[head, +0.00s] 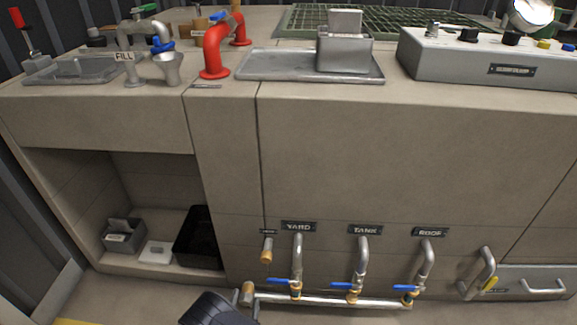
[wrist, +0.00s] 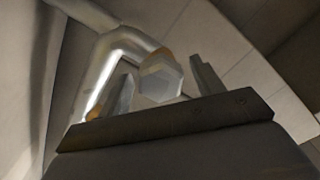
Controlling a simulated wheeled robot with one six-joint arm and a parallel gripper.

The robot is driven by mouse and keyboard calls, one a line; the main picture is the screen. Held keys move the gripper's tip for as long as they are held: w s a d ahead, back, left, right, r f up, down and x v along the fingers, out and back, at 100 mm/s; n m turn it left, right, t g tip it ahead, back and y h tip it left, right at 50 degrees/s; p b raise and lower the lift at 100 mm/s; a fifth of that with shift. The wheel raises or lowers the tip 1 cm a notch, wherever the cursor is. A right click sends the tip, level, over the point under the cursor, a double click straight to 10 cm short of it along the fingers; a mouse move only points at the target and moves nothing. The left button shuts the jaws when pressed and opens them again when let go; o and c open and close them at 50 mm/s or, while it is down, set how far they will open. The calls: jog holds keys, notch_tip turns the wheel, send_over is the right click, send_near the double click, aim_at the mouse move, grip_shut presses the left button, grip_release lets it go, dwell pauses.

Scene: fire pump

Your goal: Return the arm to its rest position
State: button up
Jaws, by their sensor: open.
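My gripper (head: 246,300) is low at the bottom of the head view, in front of the left end of the horizontal pipe (head: 330,300). It is open. In the wrist view my gripper (wrist: 160,78) has one finger on each side of a pale hexagonal pipe end (wrist: 161,82). The fingers look apart from it, but I cannot tell whether either touches. In the head view the brass-coloured pipe end (head: 247,291) shows between the fingertips. Much of my arm is outside the head view.
Three blue-handled valves sit on pipes under the YARD (head: 299,227), TANK (head: 365,230) and ROOF (head: 430,232) labels. A short capped pipe (head: 267,250) hangs at their left. An open recess at left holds a black bin (head: 198,240). The counter above carries a red pipe (head: 214,50) and trays.

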jog(key=shift+n, duration=1.9)
